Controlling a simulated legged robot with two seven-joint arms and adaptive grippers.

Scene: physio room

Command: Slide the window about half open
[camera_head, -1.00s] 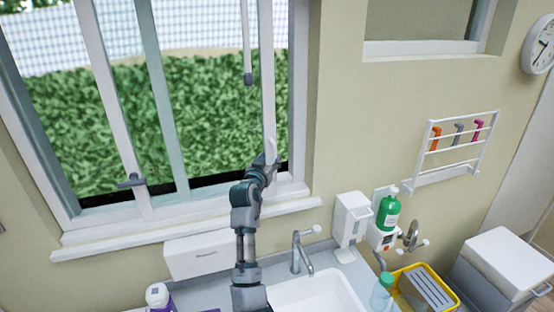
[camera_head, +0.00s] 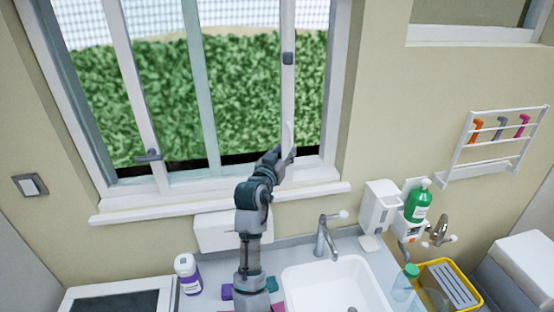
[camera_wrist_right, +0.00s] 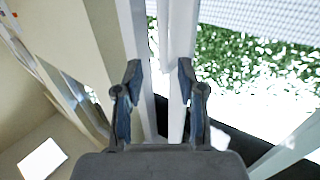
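The window is a wide frame with a sliding sash whose white right stile (camera_head: 287,100) stands clear of the right jamb (camera_head: 338,90), leaving a narrow strip between them. A pale upright handle (camera_head: 288,134) is low on that stile. My right gripper (camera_head: 284,156) is at the handle, low in the window. In the wrist view its two fingers (camera_wrist_right: 160,88) stand apart, with a white upright window part (camera_wrist_right: 178,60) between and beyond them; exact contact is unclear. My left gripper is in neither view.
A white sill (camera_head: 120,213) runs below the window. A dispenser (camera_head: 378,208) and green bottle (camera_head: 418,203) are on the right.

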